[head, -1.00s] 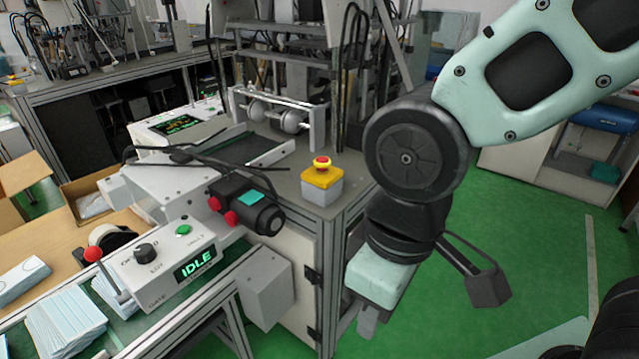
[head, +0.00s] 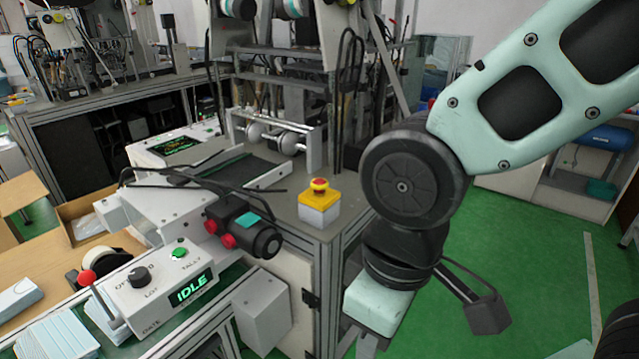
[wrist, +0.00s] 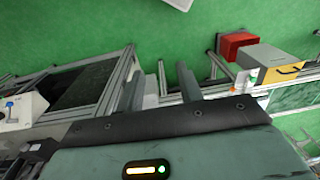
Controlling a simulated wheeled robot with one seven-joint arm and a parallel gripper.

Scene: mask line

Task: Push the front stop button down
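The stop button is a red mushroom knob (head: 319,184) on a yellow-topped grey box (head: 319,207). It stands on the front corner of the machine table in the head view. The knob is uncovered and nothing touches it. My gripper (head: 367,344) hangs to the right of the box and lower in the picture, apart from it, pointing down. In the wrist view my gripper (wrist: 159,88) shows two dark fingers with a gap between them and nothing held. I cannot make out the stop button in the wrist view.
A grey control box (head: 163,280) with an IDLE display, black knob and green button stands at the left. A black motor (head: 245,228) with red caps lies between it and the stop button. Open green floor (head: 540,270) is at the right.

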